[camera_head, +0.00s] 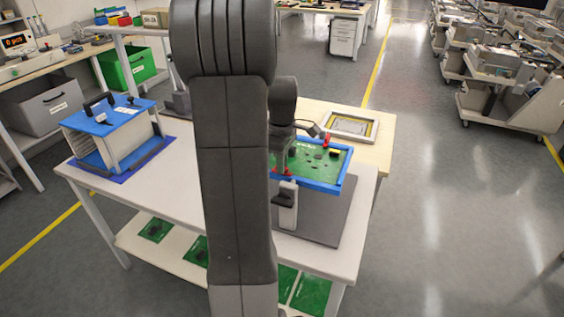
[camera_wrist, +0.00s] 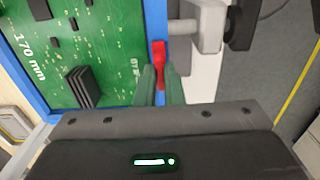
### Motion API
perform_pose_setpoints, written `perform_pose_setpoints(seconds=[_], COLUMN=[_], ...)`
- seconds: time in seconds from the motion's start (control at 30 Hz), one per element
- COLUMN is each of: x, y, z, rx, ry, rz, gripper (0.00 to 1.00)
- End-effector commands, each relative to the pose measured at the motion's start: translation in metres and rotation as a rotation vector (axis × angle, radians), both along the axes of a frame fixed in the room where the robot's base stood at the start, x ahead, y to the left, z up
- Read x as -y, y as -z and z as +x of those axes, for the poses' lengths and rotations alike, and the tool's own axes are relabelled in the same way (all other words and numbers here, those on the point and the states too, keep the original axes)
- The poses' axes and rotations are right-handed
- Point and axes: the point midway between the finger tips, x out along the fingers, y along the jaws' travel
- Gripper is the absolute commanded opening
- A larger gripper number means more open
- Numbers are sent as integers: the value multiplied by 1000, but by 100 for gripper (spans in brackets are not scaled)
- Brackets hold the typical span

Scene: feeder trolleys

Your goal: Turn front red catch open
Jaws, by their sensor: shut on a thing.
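A green circuit board (camera_head: 312,166) sits in a blue frame (camera_head: 346,172) on the table. One red catch (camera_head: 288,171) is at the frame's near edge, partly hidden by my arm in the head view. In the wrist view this red catch (camera_wrist: 159,58) lies over the blue frame edge, with its lower end between my fingers. My gripper (camera_wrist: 160,80) is shut on the red catch, its two greenish fingers on either side of it. A second red catch (camera_head: 326,139) is at the frame's far edge.
A grey and white clamp-like fixture (camera_head: 287,205) stands close beside the near catch; it also shows in the wrist view (camera_wrist: 208,27). A blue and white rack (camera_head: 108,132) stands at the table's left. The table between is clear.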

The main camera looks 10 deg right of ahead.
Motion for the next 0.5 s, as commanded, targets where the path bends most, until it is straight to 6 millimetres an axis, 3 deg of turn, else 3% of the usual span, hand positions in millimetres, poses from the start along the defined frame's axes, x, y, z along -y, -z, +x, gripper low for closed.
perform_pose_setpoints(seconds=[0.3,0.33,0.4,0.5], x=[0,0,0,0], y=[-2,-2,-1,-1], z=[1,1,1,1], rx=[5,5,4,3], ry=[-3,-3,-2,-1], rz=[-2,-2,-1,-1], gripper=[0,14,28,30])
